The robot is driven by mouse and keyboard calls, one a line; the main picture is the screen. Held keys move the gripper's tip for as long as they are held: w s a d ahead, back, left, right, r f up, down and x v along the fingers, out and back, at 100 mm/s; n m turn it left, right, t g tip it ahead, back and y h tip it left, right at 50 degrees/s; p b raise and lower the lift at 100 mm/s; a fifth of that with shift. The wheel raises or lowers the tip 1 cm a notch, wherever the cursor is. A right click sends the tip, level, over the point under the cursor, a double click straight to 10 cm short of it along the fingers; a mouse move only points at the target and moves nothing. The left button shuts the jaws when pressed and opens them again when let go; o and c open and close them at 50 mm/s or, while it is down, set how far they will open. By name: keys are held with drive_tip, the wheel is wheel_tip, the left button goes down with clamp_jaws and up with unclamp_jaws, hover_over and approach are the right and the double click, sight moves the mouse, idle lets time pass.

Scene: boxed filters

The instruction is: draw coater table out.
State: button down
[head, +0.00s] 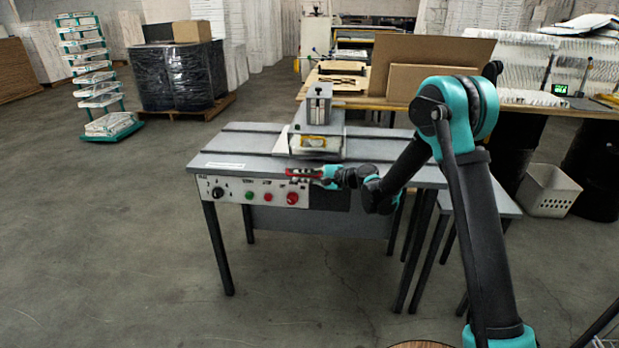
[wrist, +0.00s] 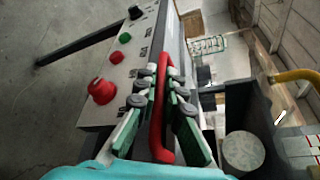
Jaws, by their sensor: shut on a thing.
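The coater table (head: 235,143) is a grey slotted-top table on dark legs. Its front control panel (head: 245,192) has a black knob, green and red buttons and a large red button. The panel also shows in the wrist view (wrist: 112,82). A red bar handle (wrist: 156,125) is at the table's front edge; in the head view it is mostly hidden by my gripper. My gripper (head: 299,174) reaches in from the right and is shut on the red handle, with one finger on each side of it in the wrist view.
A grey coating unit (head: 318,130) stands on the tabletop. A workbench with cardboard (head: 430,52) is behind. A white perforated basket (head: 547,191) sits on the floor at the right. A wrapped pallet (head: 178,80) and rack (head: 95,85) are far left. The floor in front is clear.

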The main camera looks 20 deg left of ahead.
drive_tip(key=s+a, duration=0.2)
drive_tip(key=a, duration=0.7)
drive_tip(key=s+a, duration=0.2)
drive_tip(key=a, duration=0.8)
drive_tip(key=s+a, duration=0.3)
drive_tip(key=a, duration=0.7)
drive_tip(key=shift+s+a+r, duration=0.1)
drive_tip(key=c, duration=1.8)
unclamp_jaws()
drive_tip(key=shift+a, duration=0.1)
drive_tip(key=shift+o, duration=0.9)
drive_tip(key=v, duration=1.2)
